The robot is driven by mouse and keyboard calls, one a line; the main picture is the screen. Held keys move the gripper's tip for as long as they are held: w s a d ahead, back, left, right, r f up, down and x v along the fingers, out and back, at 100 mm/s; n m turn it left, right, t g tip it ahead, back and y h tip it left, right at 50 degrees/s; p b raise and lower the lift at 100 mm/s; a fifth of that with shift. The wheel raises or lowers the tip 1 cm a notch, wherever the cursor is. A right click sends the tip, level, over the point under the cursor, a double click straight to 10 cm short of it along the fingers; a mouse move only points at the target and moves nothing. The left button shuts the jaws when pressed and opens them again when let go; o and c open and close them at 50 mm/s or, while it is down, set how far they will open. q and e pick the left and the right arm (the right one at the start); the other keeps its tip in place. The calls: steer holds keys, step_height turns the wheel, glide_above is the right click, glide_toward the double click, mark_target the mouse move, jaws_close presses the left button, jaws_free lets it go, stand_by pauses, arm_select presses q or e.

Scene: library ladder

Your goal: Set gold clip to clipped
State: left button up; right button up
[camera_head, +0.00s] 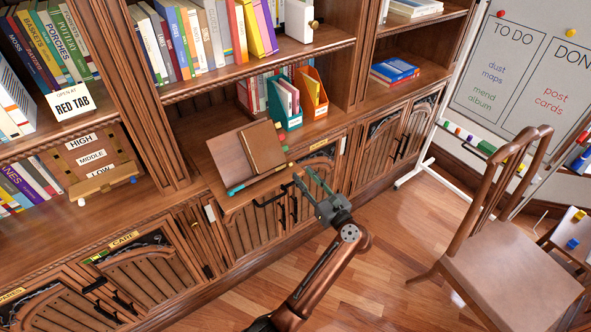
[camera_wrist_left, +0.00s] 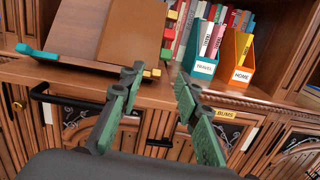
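A small gold clip (camera_wrist_left: 153,72) shows at the lower right end of the wooden book stand (camera_wrist_left: 76,30). It appears tiny in the head view (camera_head: 290,165), and I cannot tell whether it is clipped. A brown book (camera_wrist_left: 130,35) leans on the stand, which also shows in the head view (camera_head: 226,157). A teal clip (camera_wrist_left: 38,53) is at the stand's lower left. My left gripper (camera_head: 308,178) is open and empty, just right of the stand. In the left wrist view its fingertips (camera_wrist_left: 158,80) frame the gold clip from the near side. My right gripper is not in view.
A teal magazine file (camera_head: 288,115) and an orange one (camera_head: 312,105) stand behind on the shelf. Red and green tabs (camera_wrist_left: 167,50) line the book's right side. Black cabinet handles (camera_head: 270,200) lie below the ledge. A chair (camera_head: 510,260) stands at right; floor between is clear.

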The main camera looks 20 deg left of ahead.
mark_target(291, 164)
arm_select(q)
steer(key=shift+n+g, duration=0.5)
steer(key=x, duration=0.4)
steer(key=f+x, duration=0.1)
steer(key=x, duration=0.2)
steer(key=shift+w+d+b, duration=0.15)
steer(key=shift+b, duration=0.2)
steer(key=shift+c, duration=0.2)
jaws_close()
